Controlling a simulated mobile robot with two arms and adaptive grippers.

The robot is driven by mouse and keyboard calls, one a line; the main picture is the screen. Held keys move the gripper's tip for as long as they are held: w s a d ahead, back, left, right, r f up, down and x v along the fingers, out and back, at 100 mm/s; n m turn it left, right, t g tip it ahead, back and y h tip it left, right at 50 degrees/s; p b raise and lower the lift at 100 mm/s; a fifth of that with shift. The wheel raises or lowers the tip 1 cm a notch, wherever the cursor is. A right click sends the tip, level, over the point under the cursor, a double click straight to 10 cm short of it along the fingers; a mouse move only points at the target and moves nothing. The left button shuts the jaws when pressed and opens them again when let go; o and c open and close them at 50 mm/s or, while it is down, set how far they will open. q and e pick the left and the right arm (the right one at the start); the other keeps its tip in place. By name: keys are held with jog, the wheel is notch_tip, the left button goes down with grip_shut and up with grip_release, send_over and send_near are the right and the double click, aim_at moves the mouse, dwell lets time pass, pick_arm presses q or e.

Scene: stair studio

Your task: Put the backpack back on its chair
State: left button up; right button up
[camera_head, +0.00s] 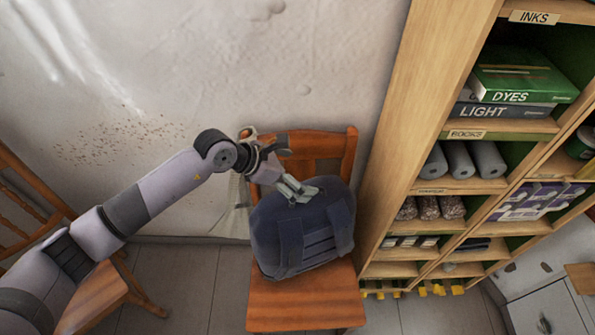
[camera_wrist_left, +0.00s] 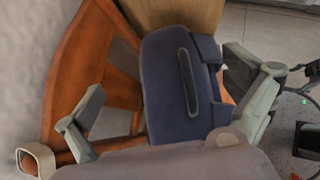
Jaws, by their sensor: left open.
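The dark blue backpack (camera_head: 300,232) rests on the seat of a reddish-brown wooden chair (camera_head: 305,305), leaning a little toward the backrest in the head view. My left gripper (camera_head: 297,192) is at the top of the backpack, with its fingers apart. In the left wrist view the backpack (camera_wrist_left: 180,85) lies between the two spread fingers of my left gripper (camera_wrist_left: 165,112), with a dark strip along its top. The chair's backrest (camera_wrist_left: 85,70) is beside it. I cannot tell whether a finger touches the backpack. My right gripper is not in view.
A wooden shelf unit (camera_head: 410,110) with books, rolls and boxes stands close to the right of the chair. Another wooden chair (camera_head: 95,295) is at the left, under my left arm. A plaster wall (camera_head: 250,60) is behind. Tiled floor (camera_head: 190,280) shows between the chairs.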

pick_arm(q)
jog(key=b+v, duration=0.3)
jog(key=v, duration=0.9)
